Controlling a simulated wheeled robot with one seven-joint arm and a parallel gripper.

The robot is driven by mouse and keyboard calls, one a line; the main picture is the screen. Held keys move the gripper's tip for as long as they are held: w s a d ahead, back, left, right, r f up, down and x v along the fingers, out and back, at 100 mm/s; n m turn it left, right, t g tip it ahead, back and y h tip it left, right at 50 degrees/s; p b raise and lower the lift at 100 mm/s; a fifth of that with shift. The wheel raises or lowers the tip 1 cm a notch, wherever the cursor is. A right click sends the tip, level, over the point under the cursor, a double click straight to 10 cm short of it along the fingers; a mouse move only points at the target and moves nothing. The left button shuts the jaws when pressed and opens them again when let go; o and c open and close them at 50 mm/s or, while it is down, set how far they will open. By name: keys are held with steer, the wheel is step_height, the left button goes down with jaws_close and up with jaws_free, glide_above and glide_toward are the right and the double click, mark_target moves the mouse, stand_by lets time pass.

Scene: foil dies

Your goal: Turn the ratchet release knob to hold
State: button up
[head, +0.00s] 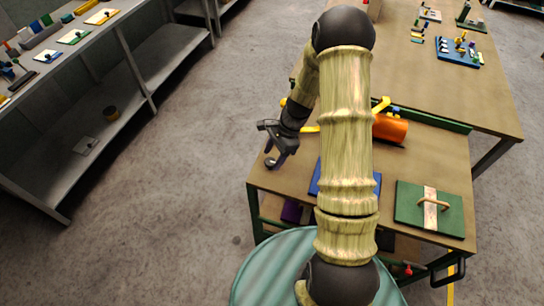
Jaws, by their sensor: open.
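My gripper (276,150) is open, its fingers over the left edge of the near wooden bench (410,160). I see nothing between the fingers. An orange cylinder (390,128) with yellow parts around it stands on this bench, right of my gripper and partly behind my arm. I cannot make out the ratchet release knob; it may be hidden by my arm or too small to tell.
A blue plate (316,178) lies mostly behind my arm. A far table (415,65) carries a blue board (458,52). Grey shelves (130,85) stand left; open floor lies between.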

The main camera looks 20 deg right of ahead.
steer(key=shift+x, duration=0.85)
steer(key=c, duration=1)
